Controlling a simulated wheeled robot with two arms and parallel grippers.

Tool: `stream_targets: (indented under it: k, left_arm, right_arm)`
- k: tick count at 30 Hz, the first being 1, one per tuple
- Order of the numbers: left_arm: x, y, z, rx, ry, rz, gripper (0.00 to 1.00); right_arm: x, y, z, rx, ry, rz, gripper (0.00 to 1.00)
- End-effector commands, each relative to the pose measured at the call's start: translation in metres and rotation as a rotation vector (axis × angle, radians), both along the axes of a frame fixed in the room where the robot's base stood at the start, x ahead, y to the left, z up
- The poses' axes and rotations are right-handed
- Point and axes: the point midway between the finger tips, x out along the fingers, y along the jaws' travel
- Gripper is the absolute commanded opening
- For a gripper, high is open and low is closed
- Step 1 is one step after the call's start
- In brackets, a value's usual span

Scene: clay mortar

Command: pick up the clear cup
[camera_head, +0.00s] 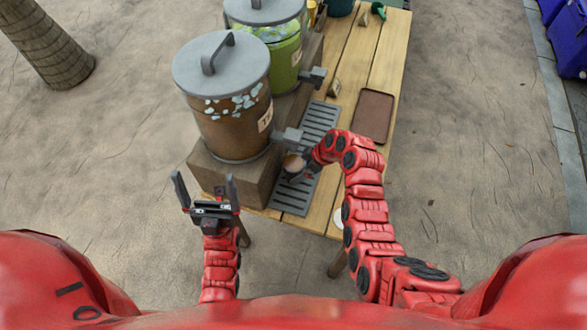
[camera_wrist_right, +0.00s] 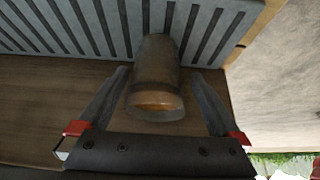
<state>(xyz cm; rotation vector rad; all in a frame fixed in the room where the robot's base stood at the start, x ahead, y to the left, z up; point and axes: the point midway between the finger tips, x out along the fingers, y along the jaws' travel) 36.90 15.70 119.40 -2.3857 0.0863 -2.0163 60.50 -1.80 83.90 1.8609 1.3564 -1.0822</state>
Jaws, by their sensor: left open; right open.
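The clear cup (camera_head: 293,163) stands on the grey slatted drip grate under the tap of the brown dispenser, with brownish liquid in it. In the right wrist view the cup (camera_wrist_right: 157,85) is between the two fingers of my right gripper (camera_wrist_right: 160,95), with small gaps visible at its sides. My right gripper (camera_head: 299,170) is open around the cup, and the head view partly hides its fingers. My left gripper (camera_head: 204,190) is open and empty, left of the wooden block at the table's near end.
The brown dispenser (camera_head: 230,115) and a green dispenser (camera_head: 284,55) stand on a wooden riser (camera_head: 238,178). The slatted grate (camera_head: 318,122) lies along it. A brown tray (camera_head: 373,115) lies on the table's right side. A small label block (camera_head: 333,88) stands near the grate.

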Motion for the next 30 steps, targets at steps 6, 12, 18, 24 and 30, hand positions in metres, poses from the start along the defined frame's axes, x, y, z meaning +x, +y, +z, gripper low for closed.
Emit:
stream_targets:
  k: [6,12,18,24,30]
  left_arm:
    - [0.0,0.0,0.017,0.0,0.0,0.0,1.0]
    - [0.0,0.0,0.027,0.0,0.0,0.0,1.0]
    - [0.0,0.0,0.03,0.0,0.0,0.0,1.0]
    - [0.0,0.0,0.031,0.0,0.0,0.0,1.0]
    - [0.0,0.0,0.031,0.0,0.0,0.0,1.0]
  right_arm:
    - [0.003,0.006,-0.009,0.0,0.002,0.0,1.0]
    - [0.008,0.012,-0.023,-0.001,0.004,0.001,1.0]
    - [0.012,0.02,-0.036,0.002,-0.002,0.0,1.0]
    - [0.012,0.022,-0.043,0.0,-0.001,0.0,1.0]
    - [0.012,0.022,-0.043,0.0,-0.003,-0.001,1.0]
